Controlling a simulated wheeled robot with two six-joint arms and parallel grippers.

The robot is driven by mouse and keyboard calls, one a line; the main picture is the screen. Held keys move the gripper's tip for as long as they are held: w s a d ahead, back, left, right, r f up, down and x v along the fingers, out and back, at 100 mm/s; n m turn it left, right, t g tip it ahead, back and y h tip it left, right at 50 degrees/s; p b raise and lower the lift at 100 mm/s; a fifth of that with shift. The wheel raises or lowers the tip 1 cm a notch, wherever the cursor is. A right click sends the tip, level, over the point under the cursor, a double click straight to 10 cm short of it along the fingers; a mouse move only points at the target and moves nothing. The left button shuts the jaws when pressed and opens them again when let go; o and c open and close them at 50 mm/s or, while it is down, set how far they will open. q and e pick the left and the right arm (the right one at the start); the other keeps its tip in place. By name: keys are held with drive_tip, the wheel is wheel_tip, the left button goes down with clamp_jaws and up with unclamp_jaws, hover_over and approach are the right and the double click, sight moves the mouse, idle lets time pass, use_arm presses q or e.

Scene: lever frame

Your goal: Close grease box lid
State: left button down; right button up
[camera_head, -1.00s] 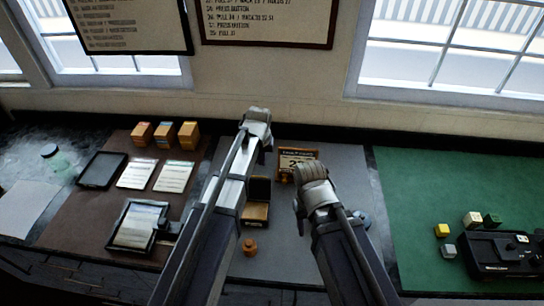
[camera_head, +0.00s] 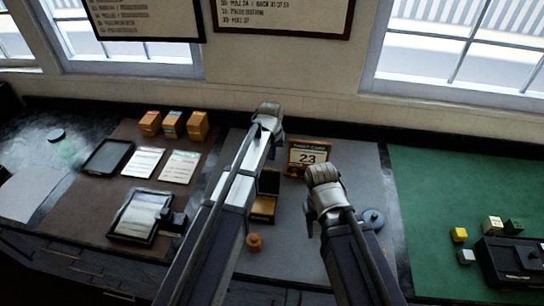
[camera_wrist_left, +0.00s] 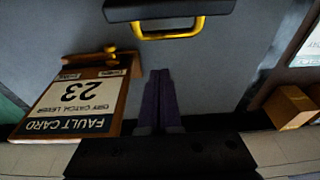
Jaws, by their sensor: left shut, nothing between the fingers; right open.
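The grease box (camera_head: 262,210) stands on the grey mat, partly hidden behind my left arm. Its dark lid (camera_head: 269,182) is raised, standing up at the back of the box. In the left wrist view a dark edge with a yellow handle-like bar (camera_wrist_left: 170,34) shows at the top, apparently part of the box. My left gripper (camera_head: 268,112) is shut and empty, beyond the box toward the wall. In the left wrist view its fingers (camera_wrist_left: 160,82) are together, apart from the dark edge. My right gripper (camera_head: 323,172) is open, right of the box and near the fault card.
A fault card reading 23 (camera_head: 308,157) stands behind the box; it also shows in the left wrist view (camera_wrist_left: 73,103). A small orange-brown pot (camera_head: 254,242) sits in front of the box. A blue-grey round object (camera_head: 373,218) lies right of my right arm. Wooden blocks (camera_head: 173,124) stand at left.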

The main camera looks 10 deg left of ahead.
sight(266, 178)
use_arm(q)
drive_tip(key=b+x, duration=0.3)
drive_tip(key=x, duration=0.1)
drive_tip(key=shift+w+f+b, duration=0.1)
drive_tip(key=shift+f+b, duration=0.25)
drive_tip(key=shift+f, duration=0.05)
use_arm(e)
wheel_tip(266, 178, down, 5)
drive_tip(key=shift+r, duration=0.15)
use_arm(q)
drive_tip(key=s+r+p, duration=0.2)
drive_tip(key=s, duration=0.1)
drive_tip(key=shift+s+r, duration=0.1)
drive_tip(key=shift+s, duration=0.2)
use_arm(e)
wheel_tip(266, 178, up, 2)
drive_tip(key=shift+r, duration=0.1)
